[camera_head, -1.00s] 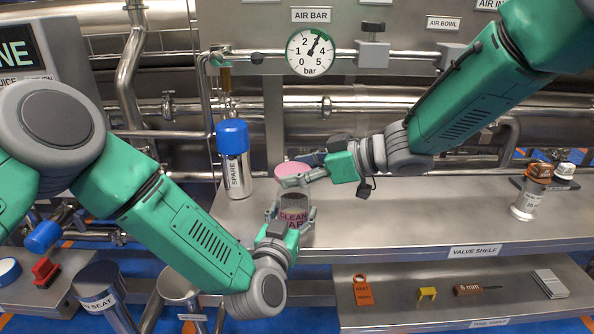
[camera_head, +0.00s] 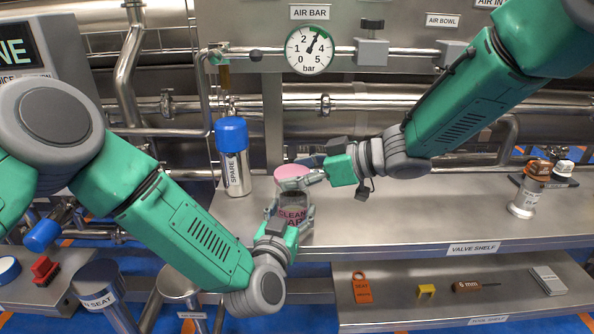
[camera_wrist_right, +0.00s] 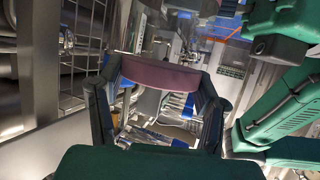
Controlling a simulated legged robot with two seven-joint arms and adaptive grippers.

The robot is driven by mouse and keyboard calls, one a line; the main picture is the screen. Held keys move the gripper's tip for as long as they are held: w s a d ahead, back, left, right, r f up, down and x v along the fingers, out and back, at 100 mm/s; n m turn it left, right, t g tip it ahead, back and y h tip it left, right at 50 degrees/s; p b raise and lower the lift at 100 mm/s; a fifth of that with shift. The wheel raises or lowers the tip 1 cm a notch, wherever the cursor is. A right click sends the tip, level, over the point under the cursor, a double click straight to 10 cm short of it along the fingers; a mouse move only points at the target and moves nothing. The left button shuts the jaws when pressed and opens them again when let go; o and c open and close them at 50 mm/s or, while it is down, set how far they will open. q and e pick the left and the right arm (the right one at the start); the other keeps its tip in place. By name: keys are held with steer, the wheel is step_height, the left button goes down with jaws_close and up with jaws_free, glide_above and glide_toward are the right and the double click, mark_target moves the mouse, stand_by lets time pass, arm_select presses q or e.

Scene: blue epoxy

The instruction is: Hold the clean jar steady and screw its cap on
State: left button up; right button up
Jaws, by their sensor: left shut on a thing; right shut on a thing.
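The pink cap (camera_head: 291,172) is above the jar mouth, held by my right gripper (camera_head: 300,181), which comes in from the right. In the right wrist view the cap (camera_wrist_right: 160,73) sits between the two fingertips (camera_wrist_right: 158,82). The fingers hide the jar's rim in the head view, so I cannot tell whether cap and jar touch.
A blue-topped spare cylinder (camera_head: 233,160) stands left of the jar. The valve shelf (camera_head: 400,215) is clear between. A lower tool shelf (camera_head: 400,312) holds small tools.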

steer(key=shift+f, duration=0.9)
steer(key=o, duration=0.9)
steer(key=shift+c, duration=0.2)
steer(key=shift+v, duration=2.5)
steer(key=v, duration=1.2)
steer(key=shift+d+f, duration=0.1)
